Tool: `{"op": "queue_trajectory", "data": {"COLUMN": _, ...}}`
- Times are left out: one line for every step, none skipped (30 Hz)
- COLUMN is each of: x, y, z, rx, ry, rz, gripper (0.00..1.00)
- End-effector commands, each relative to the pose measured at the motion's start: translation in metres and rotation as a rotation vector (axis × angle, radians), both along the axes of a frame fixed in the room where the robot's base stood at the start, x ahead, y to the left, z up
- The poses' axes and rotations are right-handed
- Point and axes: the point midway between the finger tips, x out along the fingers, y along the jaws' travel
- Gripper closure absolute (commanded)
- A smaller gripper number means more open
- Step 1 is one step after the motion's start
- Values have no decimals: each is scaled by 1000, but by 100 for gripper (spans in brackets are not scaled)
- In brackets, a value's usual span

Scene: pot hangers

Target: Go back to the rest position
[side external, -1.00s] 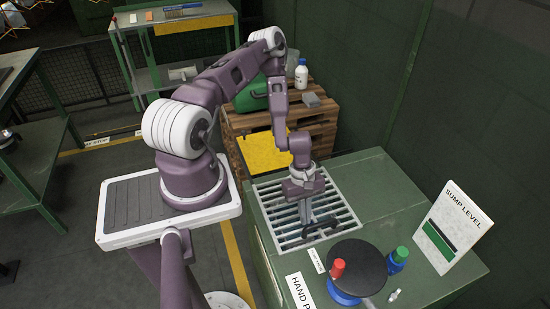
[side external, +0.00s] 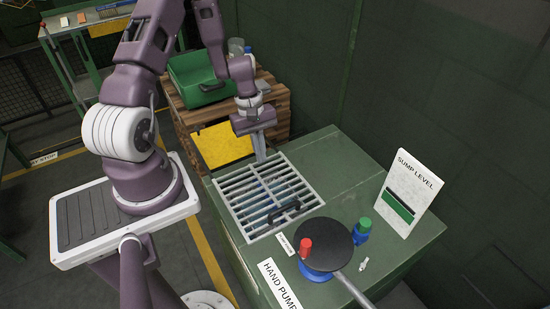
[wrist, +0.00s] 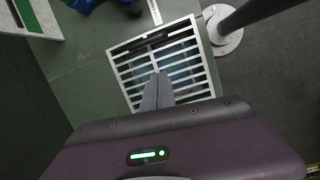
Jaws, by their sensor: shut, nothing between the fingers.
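My gripper (side external: 260,146) points down above the far edge of a white grate (side external: 228,206) set in the green bench top. Its fingers are together with nothing between them. In the wrist view my gripper (wrist: 158,80) shows as two closed grey fingers in front of the grate (wrist: 205,62). A black handle (side external: 285,210) lies on the near part of the grate, apart from my gripper. It also shows in the wrist view (wrist: 150,42) beyond the fingertips.
A round black disc (side external: 325,243) with a red knob (side external: 305,247) stands at the bench's near side. A blue-and-green bottle (side external: 362,230) and a SUMP LEVEL sign (side external: 410,192) stand to the right. Behind is a wooden crate stack (side external: 275,100) with a green bin (side external: 195,90).

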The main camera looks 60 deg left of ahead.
Motion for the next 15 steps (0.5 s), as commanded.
{"op": "queue_trajectory", "data": {"x": 13, "y": -5, "z": 32, "rx": 42, "ry": -51, "rz": -101, "gripper": 100}}
{"op": "queue_trajectory", "data": {"x": 19, "y": -12, "z": 55, "rx": 67, "ry": -84, "rz": -175, "gripper": 100}}
{"op": "queue_trajectory", "data": {"x": 24, "y": -24, "z": 86, "rx": 101, "ry": -125, "rz": -280, "gripper": 100}}
{"op": "queue_trajectory", "data": {"x": 26, "y": -33, "z": 109, "rx": 128, "ry": -156, "rz": -359, "gripper": 100}}
{"op": "queue_trajectory", "data": {"x": 25, "y": -43, "z": 130, "rx": 155, "ry": -186, "rz": -437, "gripper": 100}}
{"op": "queue_trajectory", "data": {"x": 22, "y": -58, "z": 158, "rx": 191, "ry": -223, "rz": -539, "gripper": 100}}
{"op": "queue_trajectory", "data": {"x": 17, "y": -69, "z": 178, "rx": 219, "ry": -251, "rz": -613, "gripper": 100}}
{"op": "queue_trajectory", "data": {"x": 10, "y": -80, "z": 197, "rx": 246, "ry": -277, "rz": -687, "gripper": 100}}
{"op": "queue_trajectory", "data": {"x": -1, "y": -94, "z": 221, "rx": 285, "ry": -314, "rz": -781, "gripper": 100}}
{"op": "queue_trajectory", "data": {"x": -11, "y": -104, "z": 237, "rx": 314, "ry": -340, "rz": -850, "gripper": 100}}
{"op": "queue_trajectory", "data": {"x": -23, "y": -113, "z": 251, "rx": 343, "ry": -366, "rz": -918, "gripper": 100}}
{"op": "queue_trajectory", "data": {"x": -40, "y": -124, "z": 269, "rx": 383, "ry": -400, "rz": -1001, "gripper": 100}}
{"op": "queue_trajectory", "data": {"x": -53, "y": -131, "z": 279, "rx": 411, "ry": -423, "rz": -1060, "gripper": 100}}
{"op": "queue_trajectory", "data": {"x": -66, "y": -136, "z": 288, "rx": 436, "ry": -445, "rz": -1112, "gripper": 100}}
{"op": "queue_trajectory", "data": {"x": -82, "y": -141, "z": 298, "rx": 470, "ry": -474, "rz": -1175, "gripper": 100}}
